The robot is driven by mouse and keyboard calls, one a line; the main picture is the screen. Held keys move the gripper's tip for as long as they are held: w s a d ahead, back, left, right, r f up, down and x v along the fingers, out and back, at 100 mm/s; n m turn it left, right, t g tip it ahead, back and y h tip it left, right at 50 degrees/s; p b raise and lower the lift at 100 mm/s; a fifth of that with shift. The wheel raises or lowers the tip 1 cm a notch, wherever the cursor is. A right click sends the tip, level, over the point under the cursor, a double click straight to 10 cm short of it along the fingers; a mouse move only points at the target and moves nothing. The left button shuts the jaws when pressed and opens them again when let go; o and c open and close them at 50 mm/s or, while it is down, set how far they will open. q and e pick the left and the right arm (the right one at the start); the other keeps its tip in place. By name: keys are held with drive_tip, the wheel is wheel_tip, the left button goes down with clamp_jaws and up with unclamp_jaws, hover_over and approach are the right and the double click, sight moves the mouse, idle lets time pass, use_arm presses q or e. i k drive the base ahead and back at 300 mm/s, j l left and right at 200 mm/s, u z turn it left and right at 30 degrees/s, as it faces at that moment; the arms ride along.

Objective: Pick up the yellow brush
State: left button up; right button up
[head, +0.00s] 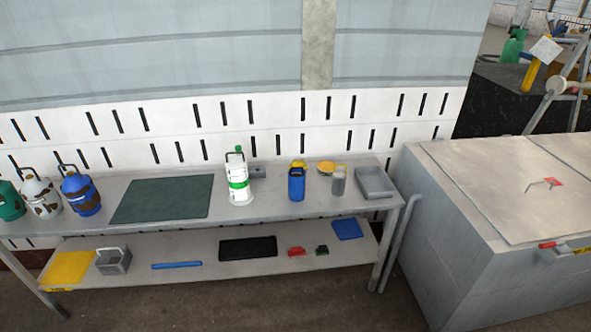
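A small yellow-orange item (326,167), which looks like the yellow brush, lies on the top of the grey workbench (270,204) near its back edge. It is right of a blue canister with a yellow top (297,184) and behind a small grey cylinder (338,184). Its exact shape is too small to tell. Neither of my grippers shows in the head view.
A white-and-green canister (239,182), a dark green mat (163,199), a grey tray (374,182) and several canisters at the left share the benchtop. A large grey chest (470,240) stands at right.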

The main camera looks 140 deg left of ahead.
sight(294, 164)
drive_tip(key=u, duration=4.75)
drive_tip(key=i, duration=0.1)
drive_tip(key=j+z, duration=0.05)
